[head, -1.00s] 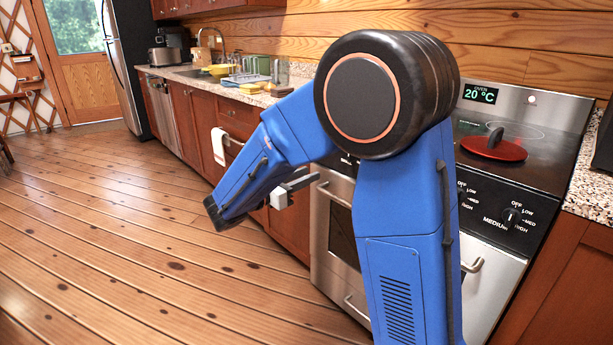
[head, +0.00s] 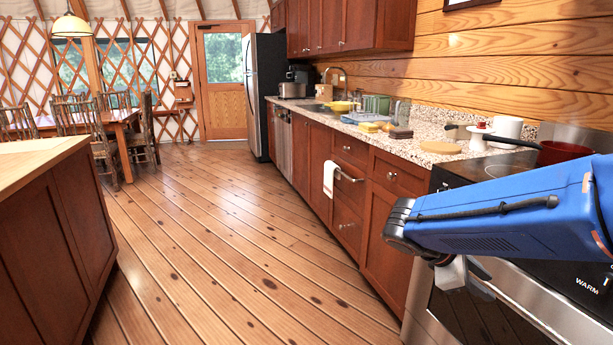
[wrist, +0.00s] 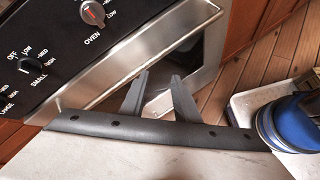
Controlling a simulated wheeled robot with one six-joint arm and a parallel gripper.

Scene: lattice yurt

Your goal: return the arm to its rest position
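My blue arm (head: 510,215) reaches in from the right edge of the head view, in front of the stove. My gripper (head: 478,280) hangs below the dark end of the arm, close to the oven front, partly hidden by the arm. In the wrist view my gripper (wrist: 159,76) has its two grey fingers apart, with nothing between them. The oven front (wrist: 135,50) lies beyond the fingertips; I cannot tell the exact gap.
The stove (head: 500,310) stands at right, with a red pan (head: 563,152) on top. Cabinets (head: 350,200) and a granite counter (head: 445,157) with dishes run along the right. A wooden-topped island (head: 50,230) stands at left. The floor (head: 230,240) between them is clear.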

